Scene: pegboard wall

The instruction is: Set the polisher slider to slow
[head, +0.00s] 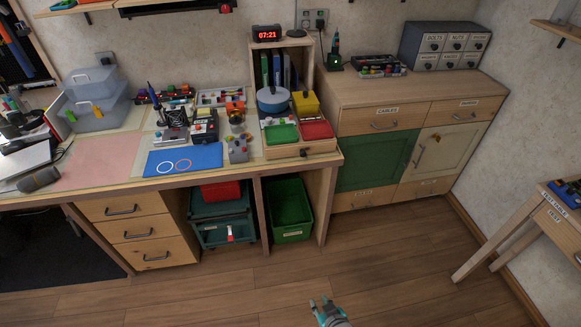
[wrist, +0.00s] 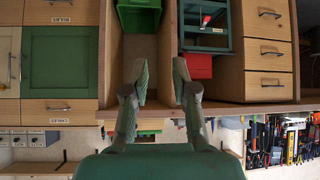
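I cannot make out a slider or its setting at this size. Several small machines stand on the workbench (head: 120,183) in the head view. Which one is the polisher I cannot tell. My gripper (head: 322,303) shows at the bottom edge of the head view, above the floor and well apart from the bench. In the wrist view my gripper (wrist: 160,78) has its two fingers apart, with nothing between them.
A blue mat (head: 184,161) lies at the bench's front edge. A green crate (head: 290,210) and a teal cart (head: 221,216) stand below it. A wooden cabinet (head: 387,93) with a green door (head: 372,160) is to the right. The floor (head: 250,288) in front is clear.

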